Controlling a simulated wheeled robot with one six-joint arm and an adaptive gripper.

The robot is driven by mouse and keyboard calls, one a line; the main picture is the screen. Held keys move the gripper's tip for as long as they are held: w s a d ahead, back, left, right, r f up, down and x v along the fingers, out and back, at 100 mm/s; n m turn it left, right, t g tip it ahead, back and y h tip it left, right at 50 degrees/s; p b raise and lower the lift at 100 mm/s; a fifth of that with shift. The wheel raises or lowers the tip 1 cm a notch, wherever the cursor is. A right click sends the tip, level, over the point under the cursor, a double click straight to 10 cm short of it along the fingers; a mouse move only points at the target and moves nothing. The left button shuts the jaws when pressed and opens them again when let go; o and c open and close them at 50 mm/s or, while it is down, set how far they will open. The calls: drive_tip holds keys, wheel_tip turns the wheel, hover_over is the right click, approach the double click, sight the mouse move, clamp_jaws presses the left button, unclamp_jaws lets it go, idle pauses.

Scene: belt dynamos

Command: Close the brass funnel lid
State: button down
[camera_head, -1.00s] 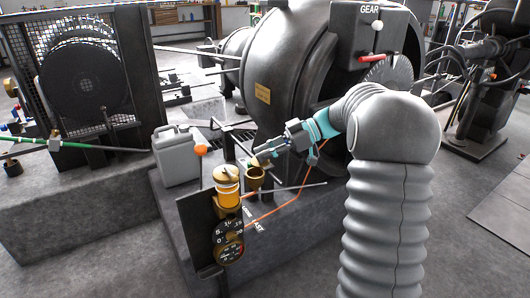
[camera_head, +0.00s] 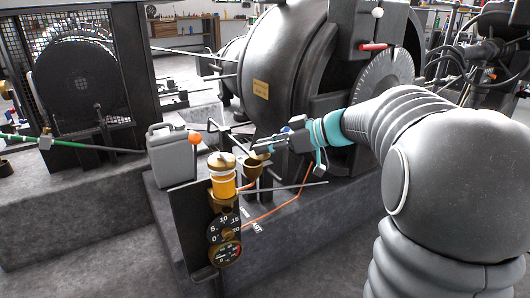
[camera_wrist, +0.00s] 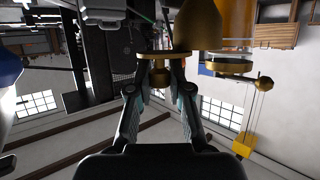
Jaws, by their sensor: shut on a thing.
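The brass funnel (camera_head: 252,171) stands just right of the amber oil cup on the machine's plinth; its brass cone also shows at the top of the wrist view (camera_wrist: 196,24). The funnel lid (camera_wrist: 151,56) appears as a thin brass disc with a small knob beside the cone. My gripper (camera_wrist: 160,66) has its two fingers on either side of the lid's knob, shut on it. In the head view my gripper (camera_head: 262,148) is at the funnel's mouth and partly hides the lid. The lid's exact angle is hard to tell.
The oil cup (camera_head: 222,181) and dial gauges (camera_head: 225,241) on a dark plate stand close left of the funnel. A grey canister (camera_head: 172,155) with an orange cap is behind them. A thin rod (camera_head: 290,188) and the large dark machine housing (camera_head: 285,75) are close to my gripper.

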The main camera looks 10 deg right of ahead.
sight(255, 165)
drive_tip(key=m+t+h, duration=0.1)
drive_tip(key=s+m+t+h, duration=0.1)
drive_tip(key=m, duration=0.1)
drive_tip(key=shift+s+a+t, duration=0.2)
drive_tip(key=shift+a+t, duration=0.1)
drive_tip(key=shift+t, duration=0.1)
drive_tip(key=m+t+h, duration=0.1)
drive_tip(key=s+a+m+t+h, duration=0.1)
drive_tip(key=m+h, duration=0.1)
drive_tip(key=shift+s, duration=0.1)
drive_tip(key=m+h, duration=0.1)
drive_tip(key=a+m+t+h, duration=0.1)
drive_tip(key=h, duration=0.1)
drive_tip(key=m+h, duration=0.1)
drive_tip(key=m, duration=0.1)
drive_tip(key=shift+s+a+h, duration=0.15)
drive_tip(key=shift+s+h, duration=0.15)
drive_tip(key=shift+s, duration=0.1)
drive_tip(key=shift+s+a+m+t+h+p, duration=0.15)
drive_tip(key=shift+a+m+t+h+p, duration=0.15)
drive_tip(key=shift+m+h+p, duration=0.45)
drive_tip(key=shift+f+m+h, duration=0.1)
drive_tip(key=shift+m+h, duration=0.15)
drive_tip(key=shift+h, duration=0.1)
drive_tip(key=c, duration=1.1)
unclamp_jaws()
drive_tip(key=shift+o, duration=0.2)
drive_tip(key=shift+s, duration=0.1)
